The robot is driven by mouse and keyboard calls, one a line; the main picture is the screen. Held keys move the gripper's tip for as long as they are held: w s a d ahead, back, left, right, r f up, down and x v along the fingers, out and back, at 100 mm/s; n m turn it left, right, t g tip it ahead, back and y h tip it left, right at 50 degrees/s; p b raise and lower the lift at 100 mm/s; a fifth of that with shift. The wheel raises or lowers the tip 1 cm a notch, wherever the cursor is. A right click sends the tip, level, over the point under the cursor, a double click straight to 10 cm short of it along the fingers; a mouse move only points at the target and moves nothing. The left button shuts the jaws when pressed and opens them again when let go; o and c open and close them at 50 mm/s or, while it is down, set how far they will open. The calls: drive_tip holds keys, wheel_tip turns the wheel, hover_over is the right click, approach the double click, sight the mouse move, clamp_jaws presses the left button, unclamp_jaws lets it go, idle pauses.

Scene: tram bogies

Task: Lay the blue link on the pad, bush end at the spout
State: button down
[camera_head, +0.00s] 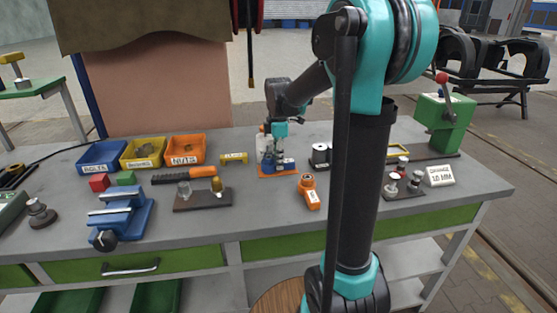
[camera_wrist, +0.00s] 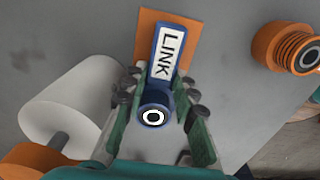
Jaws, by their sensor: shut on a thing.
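My gripper (camera_wrist: 158,92) is shut on the blue link (camera_wrist: 164,58), with one finger on each side. The link carries a white LINK label. Its round bush end (camera_wrist: 153,115), with a pale ring, faces the palm; the labelled end points away. The link is over the orange pad (camera_wrist: 190,38); I cannot tell if it touches. In the head view, my gripper (camera_head: 281,146) is pointing down over the pad (camera_head: 266,172), and the link (camera_head: 286,164) shows small beneath it. A white bottle (camera_head: 264,146) stands at the pad's left; I cannot make out the spout clearly.
An orange ribbed part (camera_head: 309,192) lies in front of the pad to the right. A dark board with fittings (camera_head: 203,199) and a blue vise (camera_head: 122,216) are left. Blue (camera_head: 100,157), yellow (camera_head: 143,153) and orange (camera_head: 185,149) bins stand behind. Bare bench lies in front.

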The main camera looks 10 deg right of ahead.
drive_tip(key=shift+f, duration=0.15)
drive_tip(key=c, duration=1.2)
unclamp_jaws()
wheel_tip(320, 180, up, 12)
drive_tip(key=shift+r, duration=0.2)
